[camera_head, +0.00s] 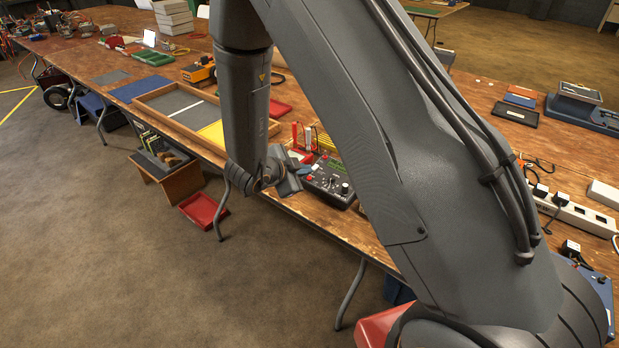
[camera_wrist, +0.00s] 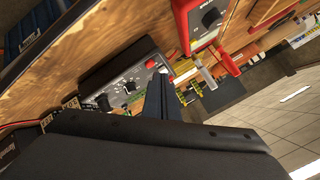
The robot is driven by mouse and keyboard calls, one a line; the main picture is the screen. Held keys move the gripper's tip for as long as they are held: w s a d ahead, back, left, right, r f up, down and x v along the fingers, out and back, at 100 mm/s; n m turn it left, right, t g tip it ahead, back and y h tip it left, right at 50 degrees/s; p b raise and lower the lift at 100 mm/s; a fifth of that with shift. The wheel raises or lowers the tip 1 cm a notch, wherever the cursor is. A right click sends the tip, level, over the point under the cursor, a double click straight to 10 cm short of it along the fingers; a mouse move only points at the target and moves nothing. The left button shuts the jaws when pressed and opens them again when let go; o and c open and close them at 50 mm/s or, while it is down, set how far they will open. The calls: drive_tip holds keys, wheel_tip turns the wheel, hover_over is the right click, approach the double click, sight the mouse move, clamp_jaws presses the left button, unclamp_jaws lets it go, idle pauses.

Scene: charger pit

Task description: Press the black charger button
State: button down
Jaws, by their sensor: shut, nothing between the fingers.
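The black charger (camera_head: 327,182) is a box with a dark, green-marked panel and knobs near the table's front edge in the head view. In the wrist view the charger (camera_wrist: 118,74) shows at left centre, with a black knob (camera_wrist: 130,87) and a small red square part (camera_wrist: 152,63), perhaps a button or switch. My gripper (camera_head: 291,174) is shut and empty, just left of the charger in the head view. In the wrist view my gripper's fingers (camera_wrist: 162,95) overlap the charger's right end, close to the red part. I cannot tell whether they touch it.
A red meter (camera_wrist: 206,20) with a dial lies beside the charger in the wrist view. Red upright parts (camera_head: 297,136) stand behind it in the head view. A wooden-rimmed tray (camera_head: 150,98) is to the left. A power strip (camera_head: 575,212) lies at right. Open floor lies in front.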

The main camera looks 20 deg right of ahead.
drive_tip(key=shift+d+f, duration=0.1)
drive_tip(key=shift+f, duration=0.35)
drive_tip(key=shift+f+b, duration=0.3)
drive_tip(key=shift+f, duration=0.05)
idle(0.7)
drive_tip(key=shift+r, duration=0.1)
drive_tip(key=shift+r+p, duration=0.7)
drive_tip(key=shift+p, duration=0.05)
drive_tip(key=r+p, duration=0.2)
drive_tip(key=r, duration=0.1)
drive_tip(key=a+r+p, duration=0.1)
drive_tip(key=r+p, duration=0.1)
drive_tip(key=shift+s, duration=0.35)
idle(0.7)
